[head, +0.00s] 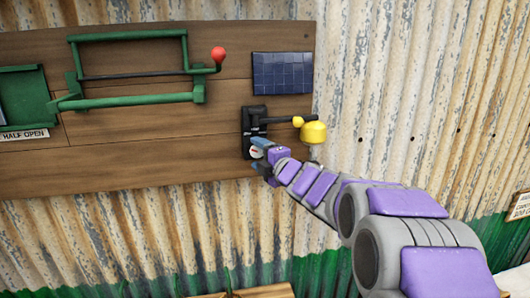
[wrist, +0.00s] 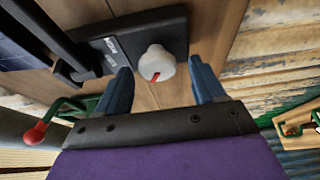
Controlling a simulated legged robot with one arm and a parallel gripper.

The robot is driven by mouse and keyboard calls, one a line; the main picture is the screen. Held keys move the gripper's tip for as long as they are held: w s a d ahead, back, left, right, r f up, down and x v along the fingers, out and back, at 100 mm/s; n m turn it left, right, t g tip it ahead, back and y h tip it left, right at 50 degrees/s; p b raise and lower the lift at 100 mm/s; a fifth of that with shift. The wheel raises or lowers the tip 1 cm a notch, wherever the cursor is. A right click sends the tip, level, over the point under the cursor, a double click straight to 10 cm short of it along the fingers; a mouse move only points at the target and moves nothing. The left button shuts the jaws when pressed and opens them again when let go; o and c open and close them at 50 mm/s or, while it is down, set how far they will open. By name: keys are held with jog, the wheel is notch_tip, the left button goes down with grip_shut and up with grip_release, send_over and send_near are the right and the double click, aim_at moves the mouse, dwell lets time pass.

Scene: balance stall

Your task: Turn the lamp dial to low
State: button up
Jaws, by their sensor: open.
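The lamp dial (wrist: 157,62) is a white round knob with a red mark, on a black wall plate (wrist: 170,25) in the wrist view. Small white labels on the plate beside it are too small to read. In the wrist view my gripper (wrist: 161,72) is open, with one blue finger on either side of the dial; I cannot tell whether either touches it. In the head view my gripper (head: 262,155) is at the lower end of the black plate (head: 253,118) and mostly hides the dial. The yellow lamp (head: 313,132) sits on an arm from that plate.
A dark blue panel (head: 282,73) is above the plate on the wooden board (head: 130,158). A green frame (head: 130,100) with a red knob (head: 218,54) is to the left, beyond it a green holder (head: 22,85) labelled "HALF OPEN". Corrugated wall surrounds the board.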

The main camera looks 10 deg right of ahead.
jog(key=a, duration=0.3)
jog(key=shift+w+a, duration=0.1)
jog(key=shift+w, duration=0.3)
jog(key=d, duration=0.7)
jog(key=shift+c, duration=2)
jog(key=a, duration=0.5)
jog(key=c, duration=0.7)
jog(key=shift+o, duration=0.3)
jog(key=shift+d+f, duration=0.1)
jog(key=shift+d, duration=0.15)
